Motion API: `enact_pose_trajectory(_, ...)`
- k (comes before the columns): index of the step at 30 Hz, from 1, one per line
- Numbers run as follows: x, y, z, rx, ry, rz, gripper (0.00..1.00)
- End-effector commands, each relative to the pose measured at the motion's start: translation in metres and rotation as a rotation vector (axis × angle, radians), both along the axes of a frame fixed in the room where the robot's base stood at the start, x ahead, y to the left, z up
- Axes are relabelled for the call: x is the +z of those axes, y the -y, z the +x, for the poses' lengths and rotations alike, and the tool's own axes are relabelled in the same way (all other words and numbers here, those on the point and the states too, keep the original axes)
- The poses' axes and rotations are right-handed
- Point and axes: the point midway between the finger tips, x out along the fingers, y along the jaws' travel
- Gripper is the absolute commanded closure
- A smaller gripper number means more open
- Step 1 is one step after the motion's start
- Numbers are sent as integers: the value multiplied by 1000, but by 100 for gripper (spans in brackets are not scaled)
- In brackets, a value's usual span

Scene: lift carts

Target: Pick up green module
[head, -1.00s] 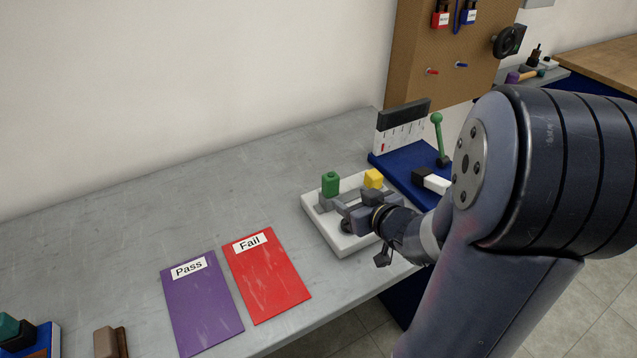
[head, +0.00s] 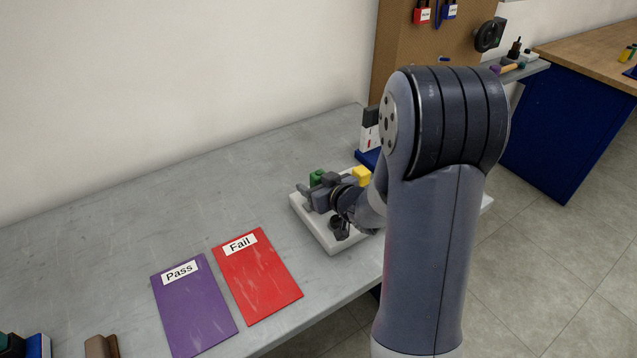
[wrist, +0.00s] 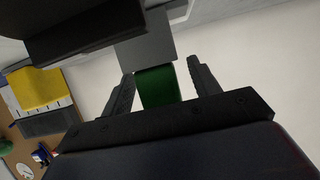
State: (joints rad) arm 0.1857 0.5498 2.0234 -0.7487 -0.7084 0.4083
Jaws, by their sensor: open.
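The green module (head: 317,177) stands at the back left of a white tray (head: 322,238), partly hidden behind my gripper in the head view. In the wrist view the green module (wrist: 158,88) shows between the two open fingers, with a gap on each side. My gripper (head: 309,193) is open and reaches over the tray at the module. In the wrist view its fingers (wrist: 160,84) flank the module and a grey block covers part of it.
A yellow module (head: 362,175) stands on the tray to the right of the green one. A purple Pass mat (head: 195,310) and a red Fail mat (head: 262,285) lie on the grey table (head: 120,245). A pegboard (head: 425,60) rises behind. The table's left middle is clear.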

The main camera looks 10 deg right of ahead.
Motion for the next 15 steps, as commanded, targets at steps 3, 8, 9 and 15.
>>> enact_pose_trajectory(3, -3, -3, 7, 1, 0, -1, 42)
enact_pose_trajectory(8, -4, -3, 9, 0, 1, -1, 42)
enact_pose_trajectory(9, -4, -3, 8, 0, 1, -1, 42)
enact_pose_trajectory(15, -4, -3, 8, 0, 1, 0, 53)
